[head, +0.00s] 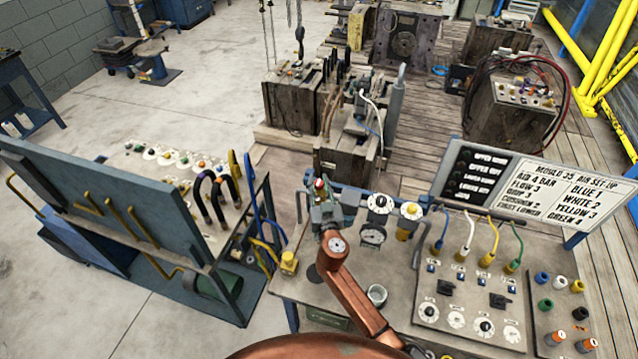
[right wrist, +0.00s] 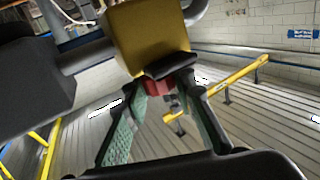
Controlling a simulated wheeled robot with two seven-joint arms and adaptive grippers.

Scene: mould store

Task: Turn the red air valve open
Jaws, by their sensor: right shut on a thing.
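The red air valve (head: 320,184) shows as a small red part at the left end of the grey air unit on the bench. My right gripper (head: 322,205) reaches up to it from the front, at the end of my copper-coloured arm. In the right wrist view, the gripper's two green-padded fingers (right wrist: 163,95) converge and are shut on the red valve (right wrist: 158,87). The fingers hide part of the valve, so its turn angle cannot be read. My left gripper is in neither view.
Two round gauges (head: 380,203) (head: 372,236) and a yellow knob (head: 411,209) sit just right of the valve. A metal cup (head: 376,295) stands near my forearm. Coloured hoses (head: 468,235) and a sign board (head: 545,185) are farther right. A blue cart (head: 100,200) stands left.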

